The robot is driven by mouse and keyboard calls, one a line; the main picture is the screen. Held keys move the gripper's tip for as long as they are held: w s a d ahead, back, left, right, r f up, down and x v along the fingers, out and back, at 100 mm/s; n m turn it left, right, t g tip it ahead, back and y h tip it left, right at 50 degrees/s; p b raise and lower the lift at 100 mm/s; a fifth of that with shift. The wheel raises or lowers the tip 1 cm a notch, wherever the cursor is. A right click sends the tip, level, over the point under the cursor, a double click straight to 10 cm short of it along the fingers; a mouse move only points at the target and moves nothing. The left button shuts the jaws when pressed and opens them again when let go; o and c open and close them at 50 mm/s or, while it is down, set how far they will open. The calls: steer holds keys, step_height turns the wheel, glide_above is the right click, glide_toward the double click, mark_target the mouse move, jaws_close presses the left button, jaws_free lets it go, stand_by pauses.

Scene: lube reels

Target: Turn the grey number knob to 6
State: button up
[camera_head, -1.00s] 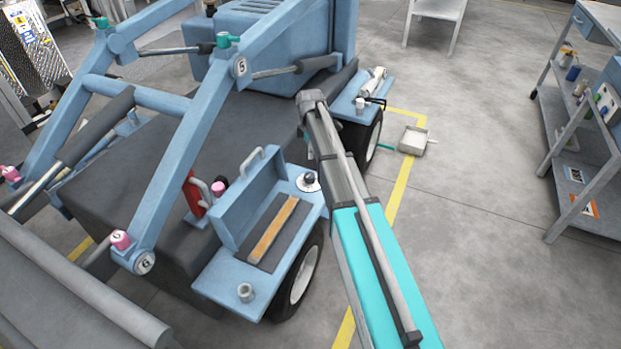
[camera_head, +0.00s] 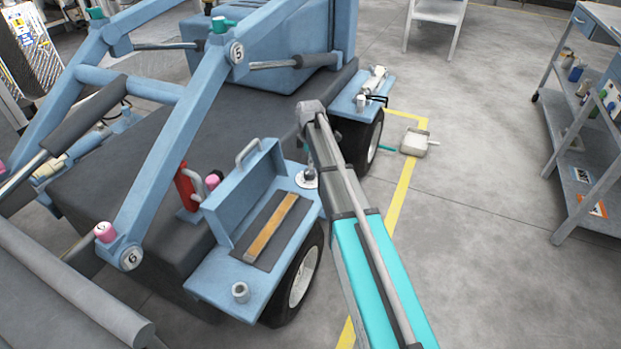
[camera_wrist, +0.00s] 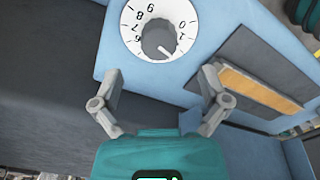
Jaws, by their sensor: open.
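The grey number knob (camera_wrist: 158,39) sits in the middle of a round white number dial (camera_wrist: 128,24) at the top of the wrist view. A pale pointer mark shows at the knob's lower right edge. The numbers appear turned over in this view, and I cannot tell surely which one the mark meets. In the head view the dial (camera_head: 303,182) is partly hidden behind my arm, on the blue machine's side shelf. My gripper (camera_wrist: 160,73) is open and empty. Its two fingers are wide apart, just below the dial in the wrist view; the head view hides them.
A blue open box (camera_head: 238,213) with a handle stands beside the dial on the shelf. An orange-brown strip (camera_head: 270,227) lies before it. A wheel (camera_head: 303,275) is below. A grey rack (camera_head: 560,170) stands at right. The floor between (camera_head: 470,220) is clear.

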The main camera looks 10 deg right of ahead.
mark_target(310, 172)
steer(key=shift+f+b, duration=2.9)
steer(key=shift+f, duration=0.3)
steer(key=c, duration=1.1)
steer(key=shift+s+d, duration=0.1)
steer(key=shift+d, duration=0.05)
steer(key=shift+c, duration=0.2)
